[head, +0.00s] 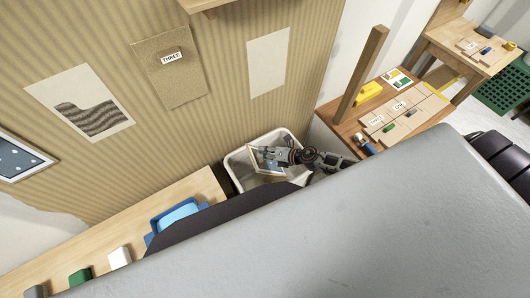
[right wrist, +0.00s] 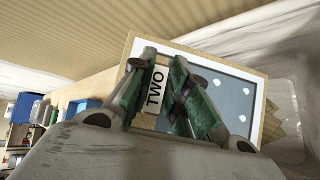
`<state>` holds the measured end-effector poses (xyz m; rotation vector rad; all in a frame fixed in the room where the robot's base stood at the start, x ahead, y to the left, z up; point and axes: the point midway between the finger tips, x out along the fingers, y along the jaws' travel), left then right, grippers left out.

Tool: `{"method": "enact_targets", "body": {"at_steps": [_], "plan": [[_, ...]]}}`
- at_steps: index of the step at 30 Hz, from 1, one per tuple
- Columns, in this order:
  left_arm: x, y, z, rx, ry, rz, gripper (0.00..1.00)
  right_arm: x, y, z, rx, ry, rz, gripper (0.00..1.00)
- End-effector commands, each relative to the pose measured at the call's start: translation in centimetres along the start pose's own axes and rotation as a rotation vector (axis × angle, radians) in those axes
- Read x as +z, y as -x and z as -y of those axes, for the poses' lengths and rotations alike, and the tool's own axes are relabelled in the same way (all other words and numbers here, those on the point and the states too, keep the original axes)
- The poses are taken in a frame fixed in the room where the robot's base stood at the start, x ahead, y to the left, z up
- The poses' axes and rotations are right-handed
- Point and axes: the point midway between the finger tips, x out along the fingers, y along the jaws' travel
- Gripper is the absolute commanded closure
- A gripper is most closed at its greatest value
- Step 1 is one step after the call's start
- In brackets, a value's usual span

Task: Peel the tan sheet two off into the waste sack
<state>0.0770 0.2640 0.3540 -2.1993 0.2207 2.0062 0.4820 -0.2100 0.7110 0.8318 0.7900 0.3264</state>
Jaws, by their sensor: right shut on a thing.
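My right gripper (head: 270,154) is inside the opening of the white waste sack (head: 287,134). It is shut on sheet two (right wrist: 240,98), which has a tan border, a blue-grey face with pale dots and a "TWO" label. In the right wrist view, the right gripper's (right wrist: 166,75) fingers lie on either side of the label. The sheet's tan edge (head: 266,174) also shows in the head view, tilted within the sack's mouth. More tan corners (right wrist: 275,125) show beside the sheet in the right wrist view. My left gripper is not in view.
A tan sheet marked "THREE" (head: 178,83) is on the striped wall. A pale patch (head: 268,62) and another with a dark striped shape (head: 98,117) flank it. A blue tray (head: 155,226) is on the bench at left. A wooden table (head: 425,125) with small items stands right of the sack.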

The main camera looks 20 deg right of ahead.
Motion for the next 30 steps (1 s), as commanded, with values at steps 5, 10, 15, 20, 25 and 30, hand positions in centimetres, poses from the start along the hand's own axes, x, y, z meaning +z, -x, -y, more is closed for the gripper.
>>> {"method": "enact_targets", "body": {"at_steps": [5,10,15,20,25,30], "plan": [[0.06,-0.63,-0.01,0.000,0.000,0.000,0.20,-0.26,-0.35,0.51,0.000,0.000,0.000,1.00],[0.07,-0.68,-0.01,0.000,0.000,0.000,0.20,-0.29,-0.38,0.56,0.000,0.000,0.001,1.00],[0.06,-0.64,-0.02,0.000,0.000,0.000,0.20,-0.27,-0.37,0.53,0.000,0.000,0.001,1.00],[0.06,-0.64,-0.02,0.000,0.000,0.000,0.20,-0.28,-0.37,0.52,0.000,0.000,0.000,0.69],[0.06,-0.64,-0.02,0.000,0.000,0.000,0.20,-0.28,-0.37,0.52,0.000,0.000,0.000,0.57],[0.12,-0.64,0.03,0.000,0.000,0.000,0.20,-0.30,-0.36,0.54,0.000,0.000,0.000,0.57]]}}
